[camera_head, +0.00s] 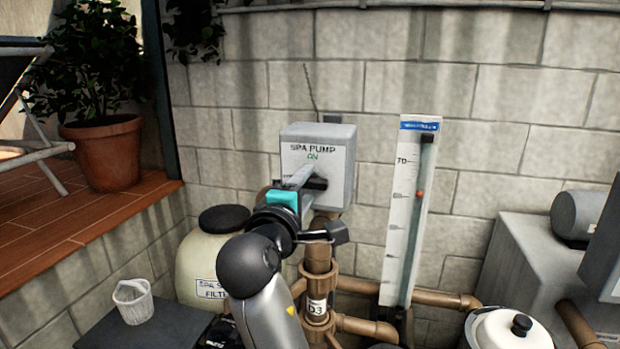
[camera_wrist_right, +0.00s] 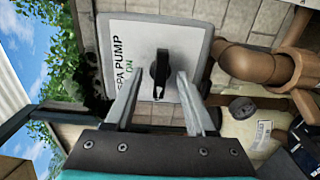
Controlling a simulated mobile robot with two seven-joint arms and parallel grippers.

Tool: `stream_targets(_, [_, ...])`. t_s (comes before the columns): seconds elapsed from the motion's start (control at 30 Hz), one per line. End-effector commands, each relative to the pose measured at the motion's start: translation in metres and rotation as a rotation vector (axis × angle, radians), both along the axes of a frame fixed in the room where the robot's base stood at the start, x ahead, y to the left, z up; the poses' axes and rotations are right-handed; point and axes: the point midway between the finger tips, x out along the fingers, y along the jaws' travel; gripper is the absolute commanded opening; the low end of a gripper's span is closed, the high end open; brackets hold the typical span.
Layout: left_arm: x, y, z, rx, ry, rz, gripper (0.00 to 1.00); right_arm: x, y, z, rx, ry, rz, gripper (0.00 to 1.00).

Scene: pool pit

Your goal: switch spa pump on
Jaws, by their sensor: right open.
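The spa pump switch box (camera_head: 343,155) is a grey box on the block wall with a white face lettered "SPA PUMP" and a green "ON". It also fills the upper part of the wrist view (camera_wrist_right: 205,30). Its black knob (camera_wrist_right: 160,70) lies lengthwise along the lettering, so roughly level in the head view. My right gripper (camera_head: 303,178) is at the box face, below the lettering. Its fingers (camera_wrist_right: 161,82) are open on either side of the knob, with visible gaps. Contact cannot be told. My left gripper is not in view.
Brown pipes (camera_head: 318,258) run just below the box. A white flow gauge (camera_head: 404,215) stands right of it. A cream filter tank (camera_head: 200,265) is at lower left, a white lidded pot (camera_head: 495,332) at lower right. A potted plant (camera_head: 105,150) stands on the left deck.

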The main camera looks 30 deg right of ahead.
Motion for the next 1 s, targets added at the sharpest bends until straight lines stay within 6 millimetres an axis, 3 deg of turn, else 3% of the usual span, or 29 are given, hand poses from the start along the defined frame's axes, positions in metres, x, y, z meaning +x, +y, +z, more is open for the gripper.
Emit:
stream_targets(0.27, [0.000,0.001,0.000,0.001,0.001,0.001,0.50,0.000,0.000,0.000,0.001,-0.001,0.001,0.55])
stream_targets(0.63, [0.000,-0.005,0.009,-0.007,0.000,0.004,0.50,-0.024,0.028,0.000,0.001,0.000,0.002,0.55])
stream_targets(1.0, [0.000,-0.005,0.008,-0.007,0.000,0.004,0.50,-0.025,0.030,-0.002,0.002,0.001,0.003,0.55])
